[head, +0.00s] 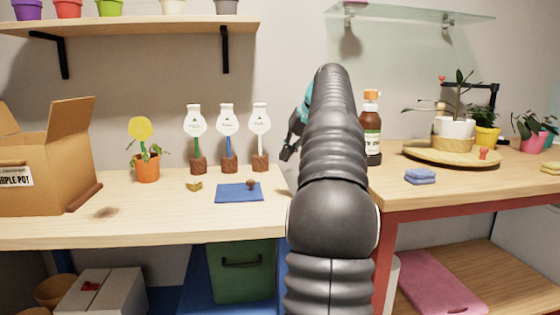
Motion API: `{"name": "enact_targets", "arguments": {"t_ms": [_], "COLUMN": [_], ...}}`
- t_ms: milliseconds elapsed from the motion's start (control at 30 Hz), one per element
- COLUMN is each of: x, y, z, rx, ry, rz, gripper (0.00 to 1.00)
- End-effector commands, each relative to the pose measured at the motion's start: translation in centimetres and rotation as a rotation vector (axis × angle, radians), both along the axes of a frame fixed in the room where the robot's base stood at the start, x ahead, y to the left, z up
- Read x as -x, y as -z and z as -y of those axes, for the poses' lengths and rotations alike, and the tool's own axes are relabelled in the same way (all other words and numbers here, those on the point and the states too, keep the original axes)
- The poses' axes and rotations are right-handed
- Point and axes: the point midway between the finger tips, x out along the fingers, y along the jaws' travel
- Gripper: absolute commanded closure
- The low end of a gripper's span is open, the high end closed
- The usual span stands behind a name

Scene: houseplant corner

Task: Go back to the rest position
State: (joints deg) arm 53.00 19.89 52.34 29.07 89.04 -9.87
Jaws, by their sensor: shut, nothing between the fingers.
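My arm rises through the middle of the head view and hides part of the place behind it. My gripper (287,154) shows at the left of my arm, with its dark fingers pointing down and to the left. It is shut and empty, in front of the back wall and above the gap between the two tables. Much of the gripper is hidden behind my arm.
The left table (330,200) holds a cardboard box (67,150), an orange pot (147,168), three tagged stands and a blue cloth (239,192). The right table (465,189) holds a brown bottle (371,145), blue sponges (420,176) and a wooden turntable (425,155) with plants. Shelves hang above.

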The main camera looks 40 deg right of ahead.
Motion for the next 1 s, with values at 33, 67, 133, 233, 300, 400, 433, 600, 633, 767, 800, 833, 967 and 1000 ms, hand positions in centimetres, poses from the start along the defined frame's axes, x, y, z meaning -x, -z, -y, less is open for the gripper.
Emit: {"name": "enact_targets", "arguments": {"t_ms": [33,67,133,233,300,400,433,600,633,767,800,833,967,1000], "x": [0.3,0.5,0.8,1.0,1.0,1.0,1.0,0.5,0.3,-0.2,-0.2,0.0,1.1,1.6], "y": [-0.6,-0.8,-1.1,-1.3,-1.4,-1.4,-1.4,-1.4,-1.4,-0.8,-0.4,-0.1,1.6,2.2], "z": [0.1,0.1,0.2,0.2,0.2,0.2,0.2,-2.3,-3.3,-9.1,-11.1,-12.6,-18.7,-20.5], "rx": [0.000,0.000,0.000,-0.001,0.000,-0.001,0.000,0.008,0.012,0.037,0.047,0.055,0.095,0.108], "ry": [0.002,0.002,0.001,0.002,0.002,0.003,0.002,-0.013,-0.021,-0.059,-0.073,-0.084,-0.133,-0.151], "rz": [0.001,0.001,0.001,0.001,0.000,0.000,0.000,-0.009,-0.013,-0.038,-0.045,-0.052,-0.073,-0.080], "gripper": [1.00,1.00,1.00,1.00,1.00,1.00,1.00,1.00,1.00,1.00,1.00,1.00,1.00,1.00]}}
